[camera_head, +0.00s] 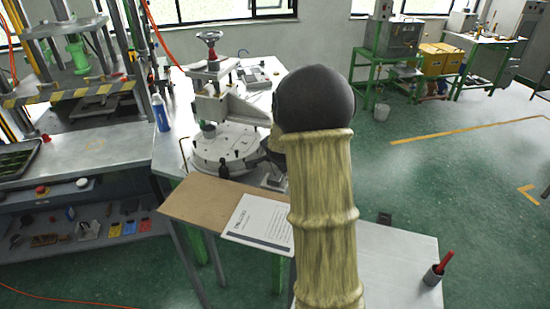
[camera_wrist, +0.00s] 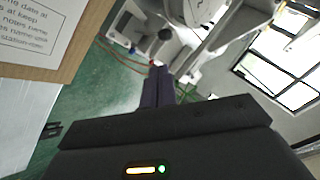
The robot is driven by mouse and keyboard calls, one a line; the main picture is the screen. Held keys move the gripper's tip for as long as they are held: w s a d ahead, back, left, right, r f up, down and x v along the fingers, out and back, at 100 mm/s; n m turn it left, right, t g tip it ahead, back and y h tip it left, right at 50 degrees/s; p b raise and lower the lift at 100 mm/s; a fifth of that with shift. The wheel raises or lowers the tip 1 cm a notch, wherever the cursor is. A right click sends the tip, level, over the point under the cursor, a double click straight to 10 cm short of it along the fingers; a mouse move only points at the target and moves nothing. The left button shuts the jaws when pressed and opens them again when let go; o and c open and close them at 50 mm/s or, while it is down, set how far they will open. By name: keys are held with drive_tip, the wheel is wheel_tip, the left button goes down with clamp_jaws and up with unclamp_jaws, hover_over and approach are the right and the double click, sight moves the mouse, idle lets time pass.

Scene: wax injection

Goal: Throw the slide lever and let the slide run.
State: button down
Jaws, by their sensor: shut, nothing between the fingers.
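The grey-white wax injection machine (camera_head: 225,150) stands on the table left of my arm in the head view. A small dark knob (camera_head: 223,171) shows at the front of its round base. I cannot tell whether this is the slide lever. In the wrist view the pale machine body (camera_wrist: 215,35) fills the upper middle, and a dark round knob (camera_wrist: 165,34) shows above my fingertips. My gripper (camera_wrist: 158,70) is shut and empty, its dark fingers together and pointing towards the machine. The knob looks apart from the fingertips. In the head view my arm hides the gripper.
A brown board (camera_head: 195,199) with a printed sheet (camera_head: 262,220) lies in front of the machine. A blue bottle (camera_head: 160,112) stands left of it. A red-handled tool in a cup (camera_head: 434,274) stands at lower right. A press (camera_head: 80,60) stands at far left. Green floor is open on the right.

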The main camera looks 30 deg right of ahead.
drive_tip(key=v, duration=0.4)
drive_tip(key=shift+b, duration=0.3)
drive_tip(key=s+a+f+n+g+y, duration=0.1)
drive_tip(key=s+a+f+n+g, duration=0.1)
drive_tip(key=s+a+n, duration=0.5)
drive_tip(key=s+a+f+n+g+y, duration=0.2)
drive_tip(key=s+a+n, duration=0.6)
drive_tip(key=s, duration=0.9)
drive_tip(key=shift+a+f+g, duration=0.4)
drive_tip(key=shift+a+g, duration=0.7)
drive_tip(key=shift+w, duration=0.1)
